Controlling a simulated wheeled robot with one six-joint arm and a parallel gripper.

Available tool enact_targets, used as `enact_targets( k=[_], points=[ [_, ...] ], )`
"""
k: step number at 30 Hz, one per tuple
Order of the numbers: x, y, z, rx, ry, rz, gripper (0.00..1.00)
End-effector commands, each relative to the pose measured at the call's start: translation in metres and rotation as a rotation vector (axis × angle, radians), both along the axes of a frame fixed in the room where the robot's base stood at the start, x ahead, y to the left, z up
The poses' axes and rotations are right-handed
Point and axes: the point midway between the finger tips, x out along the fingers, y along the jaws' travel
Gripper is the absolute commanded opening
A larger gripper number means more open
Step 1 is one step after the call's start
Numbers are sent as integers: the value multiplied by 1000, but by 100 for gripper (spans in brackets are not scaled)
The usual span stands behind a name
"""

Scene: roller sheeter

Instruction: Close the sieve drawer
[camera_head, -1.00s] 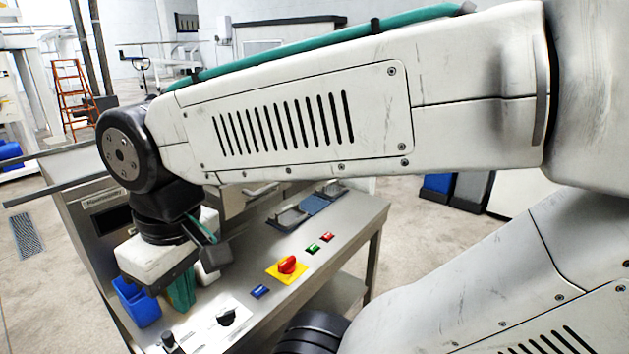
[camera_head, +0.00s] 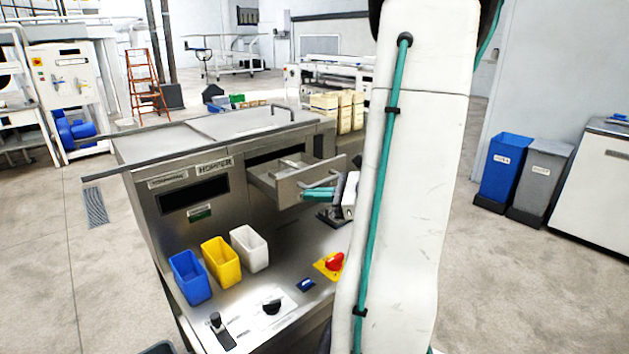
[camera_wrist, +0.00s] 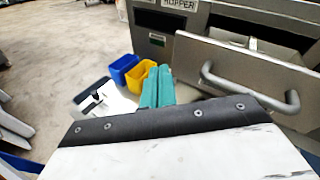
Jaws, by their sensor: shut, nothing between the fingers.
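The sieve drawer (camera_head: 283,180) stands pulled out from the front of the steel machine, with its bar handle on the front panel. In the wrist view its front panel (camera_wrist: 240,65) and curved handle (camera_wrist: 250,92) fill the upper right. My gripper (camera_head: 318,194) has teal fingers that are shut and empty. In the head view the fingers lie in front of the drawer's panel, close to the handle; I cannot tell whether they touch. In the wrist view the teal fingers (camera_wrist: 158,85) are left of the handle, apart from it in the picture.
Blue (camera_head: 190,277), yellow (camera_head: 220,262) and white (camera_head: 250,248) bins stand on the machine's ledge. A red knob on a yellow plate (camera_head: 331,264) and a black dial (camera_head: 271,307) are nearby. My arm hides the ledge's right side.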

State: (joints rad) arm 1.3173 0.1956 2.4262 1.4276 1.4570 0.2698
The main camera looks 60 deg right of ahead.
Motion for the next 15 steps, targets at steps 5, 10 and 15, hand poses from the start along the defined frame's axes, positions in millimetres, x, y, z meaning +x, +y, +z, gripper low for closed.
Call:
enact_targets(
  k=[5, 10, 15],
  points=[
    [-61, -95, -26, 181, -97, -376, 0],
    [-97, -134, -39, 251, -149, -546, 0],
    [-94, -143, -42, 264, -162, -577, 0]
  ],
)
